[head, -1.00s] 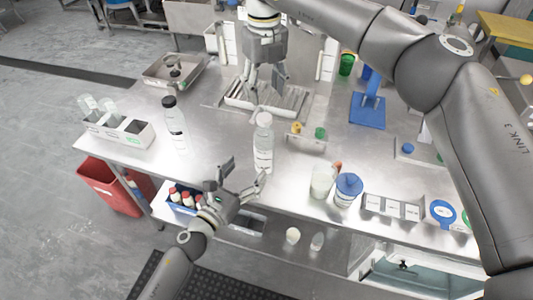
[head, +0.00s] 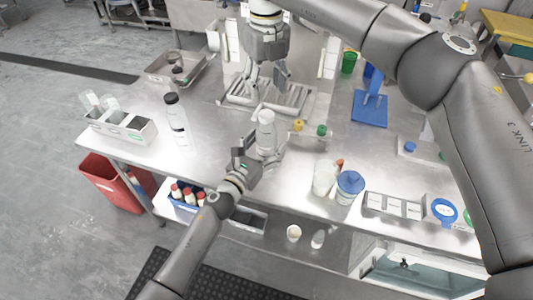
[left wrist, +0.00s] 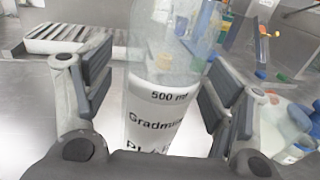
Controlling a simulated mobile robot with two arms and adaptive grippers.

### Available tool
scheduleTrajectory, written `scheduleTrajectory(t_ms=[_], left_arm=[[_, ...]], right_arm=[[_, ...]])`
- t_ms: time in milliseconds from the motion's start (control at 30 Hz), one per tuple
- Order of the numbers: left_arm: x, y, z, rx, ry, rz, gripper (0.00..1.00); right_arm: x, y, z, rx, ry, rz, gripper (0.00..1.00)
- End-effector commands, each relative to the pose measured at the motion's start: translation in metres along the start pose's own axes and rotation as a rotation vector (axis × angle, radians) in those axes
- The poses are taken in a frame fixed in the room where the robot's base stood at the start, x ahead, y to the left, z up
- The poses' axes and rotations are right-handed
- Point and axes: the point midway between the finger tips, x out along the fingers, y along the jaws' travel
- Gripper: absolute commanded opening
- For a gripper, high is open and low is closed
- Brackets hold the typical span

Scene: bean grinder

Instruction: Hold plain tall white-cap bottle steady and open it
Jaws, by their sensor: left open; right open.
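The tall white-cap bottle (head: 266,133) stands upright near the middle of the metal table. In the left wrist view the bottle (left wrist: 158,105) fills the space between the fingers, with its clear upper part and a white label reading "500 ml"; its cap is out of that view. My left gripper (head: 261,157) is open at the front of the bottle. Its fingers (left wrist: 165,95) lie on either side of the bottle, with no clear grip on it. My right gripper (head: 266,88) points down, open and empty, above and behind the bottle.
A black-cap bottle (head: 176,120) stands to the left, near a white bin (head: 137,132). A small rack (head: 311,134) with yellow and green caps is close on the right. A blue-lid jar (head: 349,187) stands at the front right. A slotted tray (head: 290,97) lies behind.

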Motion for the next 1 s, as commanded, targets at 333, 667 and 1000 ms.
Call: scheduleTrajectory(t_ms=[333,667,1000], left_arm=[[-0.0003,0.0000,-0.0002,0.000,0.000,0.000,0.45],[-0.0004,0.0001,-0.0004,0.000,0.001,0.000,0.03],[-0.0005,0.0001,-0.0005,0.000,0.001,0.000,0.00]], right_arm=[[0.0000,0.0001,0.0000,0.000,0.000,0.000,0.52],[0.0000,0.0000,0.0000,0.000,0.000,0.000,0.52],[0.0003,0.0001,0.0000,0.228,0.001,0.000,0.52]])
